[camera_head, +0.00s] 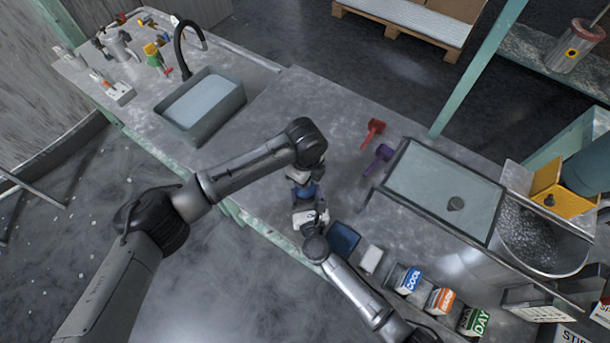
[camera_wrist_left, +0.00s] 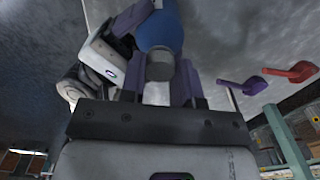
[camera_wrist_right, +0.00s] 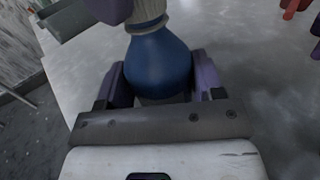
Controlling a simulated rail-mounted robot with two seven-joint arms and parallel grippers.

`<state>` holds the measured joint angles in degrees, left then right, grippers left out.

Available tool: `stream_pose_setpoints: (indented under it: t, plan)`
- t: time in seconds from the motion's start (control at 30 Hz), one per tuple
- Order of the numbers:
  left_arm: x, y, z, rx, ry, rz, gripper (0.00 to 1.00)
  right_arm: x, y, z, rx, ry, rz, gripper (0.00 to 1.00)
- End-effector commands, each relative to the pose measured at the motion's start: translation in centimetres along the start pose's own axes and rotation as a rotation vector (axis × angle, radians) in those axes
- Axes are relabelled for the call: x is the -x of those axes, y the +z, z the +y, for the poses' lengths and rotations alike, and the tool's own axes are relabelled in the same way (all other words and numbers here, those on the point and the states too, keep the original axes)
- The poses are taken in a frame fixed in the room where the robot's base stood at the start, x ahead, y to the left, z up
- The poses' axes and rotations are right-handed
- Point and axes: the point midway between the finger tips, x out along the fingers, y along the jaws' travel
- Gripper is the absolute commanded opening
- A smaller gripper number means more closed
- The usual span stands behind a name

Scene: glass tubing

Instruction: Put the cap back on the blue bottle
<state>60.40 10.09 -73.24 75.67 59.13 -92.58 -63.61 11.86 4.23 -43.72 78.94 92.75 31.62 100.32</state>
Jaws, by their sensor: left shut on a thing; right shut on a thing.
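The blue bottle (camera_head: 305,191) is upright between my two grippers near the counter's front edge. Its rounded blue body shows in the right wrist view (camera_wrist_right: 158,62) and in the left wrist view (camera_wrist_left: 160,28). My right gripper (camera_head: 308,213) is shut on the bottle's body, with purple fingers on both sides. My left gripper (camera_head: 302,175) is above it, shut on the small grey cap (camera_wrist_left: 160,66). A pale ribbed piece (camera_wrist_right: 147,23) sits at the top of the bottle; I cannot tell whether the cap is seated on the neck. The left fingers partly hide the bottle's top.
A red scoop (camera_head: 373,133) and a purple scoop (camera_head: 378,158) lie to the right. A glass-topped box (camera_head: 440,190) stands beyond them. A blue tray (camera_head: 343,238), a white block (camera_head: 371,259) and labelled boxes (camera_head: 441,300) line the front edge. A sink (camera_head: 200,105) is at left.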

Motion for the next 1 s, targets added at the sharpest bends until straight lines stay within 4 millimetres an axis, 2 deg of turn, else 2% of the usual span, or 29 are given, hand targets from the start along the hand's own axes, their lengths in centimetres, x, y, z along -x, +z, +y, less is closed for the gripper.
stream_pose_setpoints:
  t: [0.7,0.83,1.0]
  plan:
    - [0.00,-0.07,-0.12,-1.490,0.000,-0.002,0.08,0.07,-0.14,0.04,0.000,0.001,0.003,0.00]
    - [-0.04,-0.09,-0.09,-1.671,0.001,-0.001,0.08,0.07,-0.14,0.05,0.000,0.002,0.003,0.00]
    - [-0.05,-0.11,-0.10,-1.773,0.001,-0.002,0.08,0.07,-0.14,0.05,0.000,0.001,0.003,0.00]
